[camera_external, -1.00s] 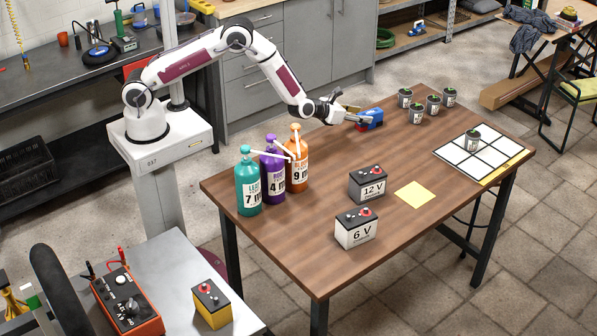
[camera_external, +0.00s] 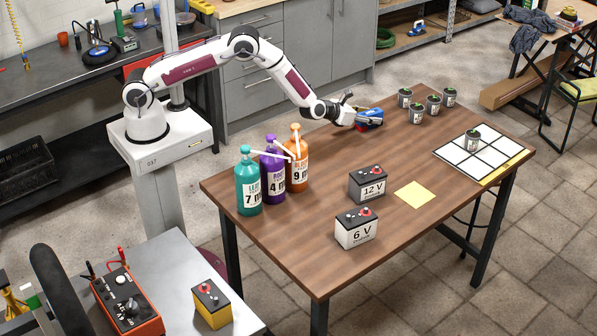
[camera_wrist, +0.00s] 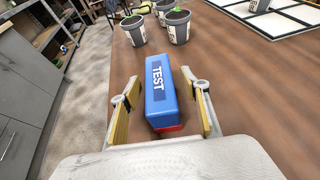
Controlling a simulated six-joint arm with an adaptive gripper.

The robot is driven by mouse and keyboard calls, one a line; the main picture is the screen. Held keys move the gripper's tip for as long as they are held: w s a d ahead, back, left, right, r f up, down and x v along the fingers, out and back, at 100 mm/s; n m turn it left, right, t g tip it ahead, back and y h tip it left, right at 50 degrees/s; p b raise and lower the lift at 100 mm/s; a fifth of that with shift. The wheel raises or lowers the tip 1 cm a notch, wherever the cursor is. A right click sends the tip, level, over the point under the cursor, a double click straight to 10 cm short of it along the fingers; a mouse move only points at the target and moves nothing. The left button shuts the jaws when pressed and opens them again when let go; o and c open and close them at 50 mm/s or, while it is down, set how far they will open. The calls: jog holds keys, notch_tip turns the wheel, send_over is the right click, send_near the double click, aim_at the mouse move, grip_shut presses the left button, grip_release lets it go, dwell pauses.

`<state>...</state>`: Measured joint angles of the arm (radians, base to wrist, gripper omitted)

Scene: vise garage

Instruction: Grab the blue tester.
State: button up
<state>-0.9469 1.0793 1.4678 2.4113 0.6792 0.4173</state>
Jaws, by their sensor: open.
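The blue tester (camera_wrist: 160,85) is a blue block with a dark "TEST" label and a red end. In the wrist view it lies on the wooden table between the two fingers of my gripper (camera_wrist: 167,108). The fingers are open, one on each side of it, with a gap showing on the left and a narrower one on the right. In the external view the tester (camera_external: 373,114) is at the table's far left edge, and my gripper (camera_external: 362,117) reaches it from the left, partly hiding it.
Several potted seedlings (camera_external: 433,104) stand just beyond the tester. A white grid board (camera_external: 478,152) lies at the right with one pot on it. Pump bottles (camera_external: 273,172) and two batteries (camera_external: 367,185) stand nearer. The table's middle (camera_external: 340,155) is clear.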

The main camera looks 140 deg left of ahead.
aim_at(370, 112)
jog(key=shift+a, duration=0.1)
dwell(0.5)
grip_shut()
jog(key=shift+r, duration=0.1)
jog(key=shift+r, duration=4.9)
